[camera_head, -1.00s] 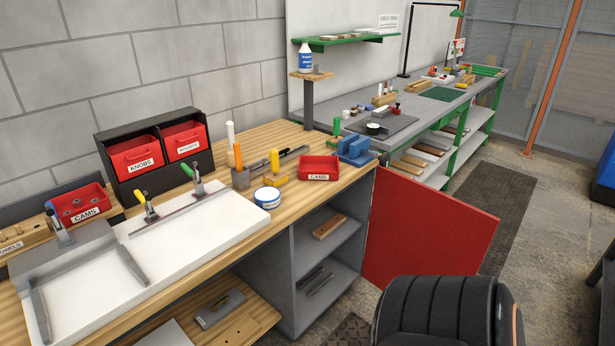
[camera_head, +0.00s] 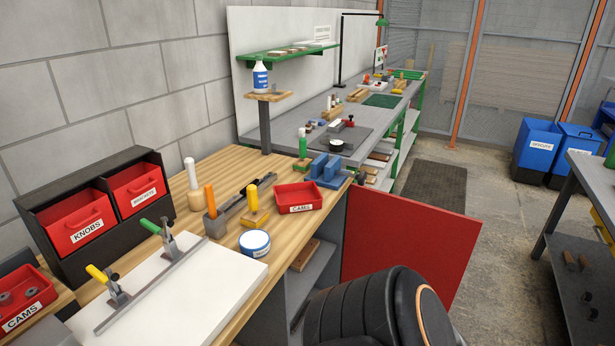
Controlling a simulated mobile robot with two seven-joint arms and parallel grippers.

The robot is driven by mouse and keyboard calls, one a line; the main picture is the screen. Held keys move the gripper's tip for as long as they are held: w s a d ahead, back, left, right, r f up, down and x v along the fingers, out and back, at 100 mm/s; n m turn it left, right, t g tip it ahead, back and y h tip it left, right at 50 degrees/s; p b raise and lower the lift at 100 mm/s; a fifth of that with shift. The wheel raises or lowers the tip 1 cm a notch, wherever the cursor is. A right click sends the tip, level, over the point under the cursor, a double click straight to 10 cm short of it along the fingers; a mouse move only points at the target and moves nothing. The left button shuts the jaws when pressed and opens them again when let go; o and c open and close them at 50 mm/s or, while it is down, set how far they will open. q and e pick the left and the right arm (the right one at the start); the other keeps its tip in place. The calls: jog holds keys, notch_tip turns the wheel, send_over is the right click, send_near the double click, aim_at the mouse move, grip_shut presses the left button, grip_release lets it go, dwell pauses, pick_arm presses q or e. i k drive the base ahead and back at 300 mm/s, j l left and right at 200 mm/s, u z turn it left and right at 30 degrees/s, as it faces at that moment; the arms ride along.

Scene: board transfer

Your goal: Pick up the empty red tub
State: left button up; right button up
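An empty red tub (camera_head: 298,197) labelled CAMS stands upright on the wooden bench top (camera_head: 240,169), near its right end. Its inside shows bare. A second red tub labelled CAMS (camera_head: 24,310) is at the lower left, cut by the frame edge, with grey round parts in it. Neither of my grippers is in view.
Blue blocks (camera_head: 324,172) stand just behind the empty tub; a yellow-handled tool (camera_head: 253,200) and a white-and-blue round tin (camera_head: 255,243) are left of it. A red panel (camera_head: 408,245) hangs beside the bench end. A rounded black shape (camera_head: 350,310) fills the lower middle. Floor beyond is open.

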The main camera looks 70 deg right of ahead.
aim_at(293, 197)
jog(key=z, duration=2.35)
